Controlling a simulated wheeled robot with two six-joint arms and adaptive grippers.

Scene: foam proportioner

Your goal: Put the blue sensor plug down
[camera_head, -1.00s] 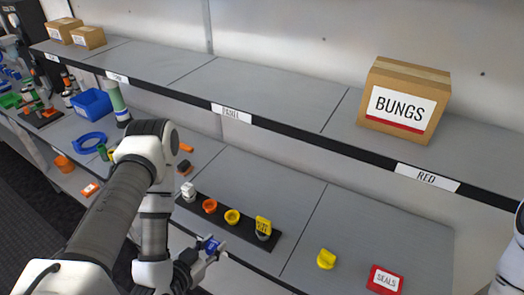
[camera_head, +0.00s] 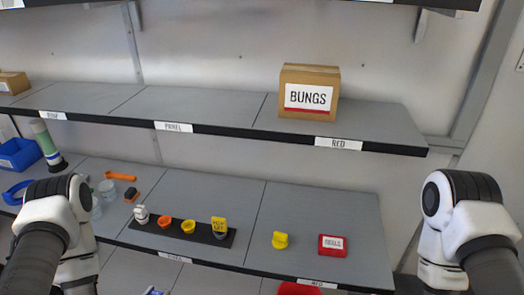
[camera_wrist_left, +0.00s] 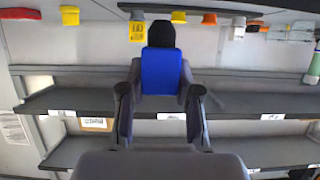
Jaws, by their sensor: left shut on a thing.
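The blue sensor plug (camera_wrist_left: 161,72) is held between the two fingers of my left gripper (camera_wrist_left: 160,92) in the left wrist view. Its far end is black. In the head view only a small bit of the blue plug (camera_head: 155,292) shows at the bottom edge, in front of the lower shelf. The rest of that gripper is cut off below the picture. My right arm stands at the right of the head view, with its gripper out of sight.
The lower shelf has a black strip (camera_head: 150,228) with a white fitting (camera_head: 141,215), an orange cap (camera_head: 165,222), a yellow cap (camera_head: 188,227) and a yellow-tagged piece (camera_head: 219,226). A yellow plug (camera_head: 280,240) and a red SEALS box (camera_head: 332,245) stand right of it, with bare shelf around them.

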